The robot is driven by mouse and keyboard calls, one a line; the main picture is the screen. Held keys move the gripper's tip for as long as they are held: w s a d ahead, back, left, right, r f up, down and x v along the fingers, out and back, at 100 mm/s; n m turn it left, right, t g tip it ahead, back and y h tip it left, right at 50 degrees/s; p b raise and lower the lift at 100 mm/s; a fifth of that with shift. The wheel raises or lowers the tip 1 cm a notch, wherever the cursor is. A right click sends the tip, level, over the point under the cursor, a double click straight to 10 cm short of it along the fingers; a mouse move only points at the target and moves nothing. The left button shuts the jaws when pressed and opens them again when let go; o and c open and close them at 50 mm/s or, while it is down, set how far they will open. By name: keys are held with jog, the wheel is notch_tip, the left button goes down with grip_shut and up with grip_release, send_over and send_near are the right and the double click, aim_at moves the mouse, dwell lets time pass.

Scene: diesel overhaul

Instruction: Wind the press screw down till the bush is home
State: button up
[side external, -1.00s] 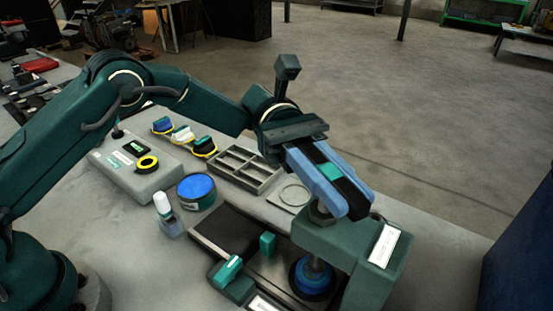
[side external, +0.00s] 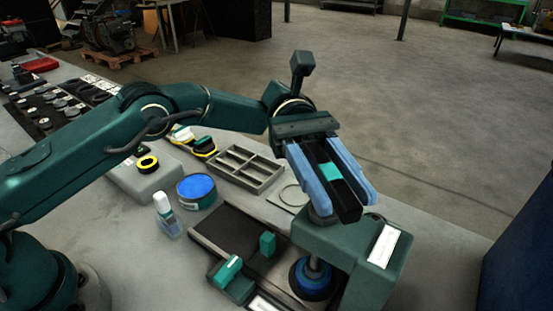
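The green press (side external: 340,243) stands at the right front of the bench. A black bar with a teal patch (side external: 331,172) lies across the top of its screw (side external: 321,217). My gripper (side external: 348,203) points down and forward over the press. Its two blue fingers lie along both sides of the bar and appear closed on it. Below the press head, a dark ram reaches down to a blue round piece (side external: 313,280). The bush is not clearly distinguishable, and how far it is seated cannot be told.
Behind are a grey compartment tray (side external: 247,166), a blue-topped tin (side external: 197,188) and a white-capped bottle (side external: 165,214).

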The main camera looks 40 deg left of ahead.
jog(key=shift+w+d+f+n+t+h, duration=0.1)
jog(key=shift+n+t+h, duration=0.65)
jog(key=shift+t, duration=0.35)
jog(key=shift+w+n+t+h, duration=0.1)
jog(key=shift+n+t+h, duration=0.45)
jog(key=shift+n+t, duration=0.45)
